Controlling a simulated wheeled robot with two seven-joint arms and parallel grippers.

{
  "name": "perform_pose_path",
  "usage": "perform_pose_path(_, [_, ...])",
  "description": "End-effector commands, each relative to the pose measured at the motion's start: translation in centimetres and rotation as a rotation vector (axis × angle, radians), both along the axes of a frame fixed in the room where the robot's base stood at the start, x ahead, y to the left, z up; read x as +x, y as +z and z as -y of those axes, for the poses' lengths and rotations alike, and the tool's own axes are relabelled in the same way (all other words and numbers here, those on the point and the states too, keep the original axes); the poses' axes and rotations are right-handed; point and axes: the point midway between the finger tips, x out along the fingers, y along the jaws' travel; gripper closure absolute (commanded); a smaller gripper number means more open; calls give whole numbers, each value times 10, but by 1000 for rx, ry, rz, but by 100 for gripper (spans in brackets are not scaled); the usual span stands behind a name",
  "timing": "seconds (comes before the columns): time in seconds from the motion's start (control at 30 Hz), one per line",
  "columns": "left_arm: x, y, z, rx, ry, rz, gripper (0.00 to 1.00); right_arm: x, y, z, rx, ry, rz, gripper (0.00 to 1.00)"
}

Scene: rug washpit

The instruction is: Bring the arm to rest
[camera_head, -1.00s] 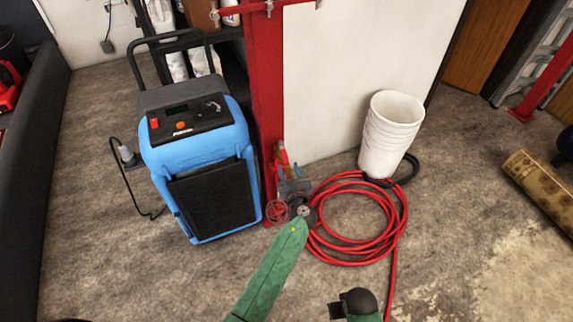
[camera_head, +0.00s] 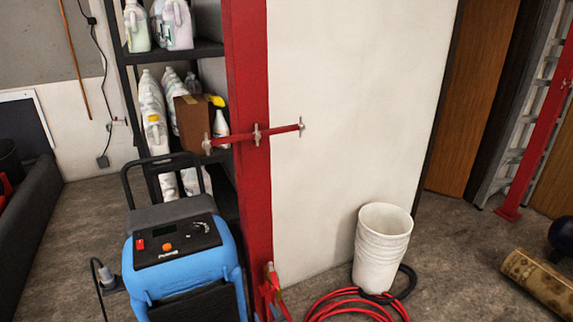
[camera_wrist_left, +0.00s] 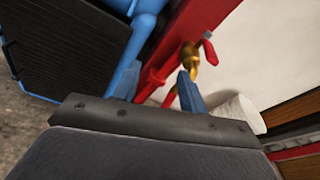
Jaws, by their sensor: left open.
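My left gripper (camera_head: 269,316) just shows at the bottom edge of the head view, below the red post, with most of the arm out of frame. In the left wrist view its two blue fingers (camera_wrist_left: 157,72) stand apart, open. A brass valve with a red handle (camera_wrist_left: 190,56) shows beyond the fingers, near the right one. Red parts show between the fingers, with no clear grip on anything. The valve's red fitting (camera_head: 271,278) is low on the post in the head view. My right gripper is in neither view.
A blue machine (camera_head: 180,262) stands left of the red post (camera_head: 248,180). A red hose coil (camera_head: 345,306) and stacked white buckets (camera_head: 380,250) stand right of it. Shelves with bottles (camera_head: 180,55) are behind. A rolled rug (camera_head: 540,282) lies at right, with bare floor before it.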

Motion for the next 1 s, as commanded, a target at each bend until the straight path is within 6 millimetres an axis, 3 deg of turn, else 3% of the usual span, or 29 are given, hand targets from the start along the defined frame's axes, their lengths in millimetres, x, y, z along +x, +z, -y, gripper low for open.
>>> perform_pose_path(0.2, [-82,-61,-61,-594,301,-55,58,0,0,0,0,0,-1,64])
perform_pose_path(0.5, [-211,-120,-99,-1296,849,-101,58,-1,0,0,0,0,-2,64])
perform_pose_path(0.7, [-295,-132,-101,-1633,1273,-126,58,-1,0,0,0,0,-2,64])
perform_pose_path(0.8, [-328,-130,-97,-1738,1457,-138,58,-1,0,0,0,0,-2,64])
perform_pose_path(1.0, [-361,-124,-91,-1829,1667,-150,58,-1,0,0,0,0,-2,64])
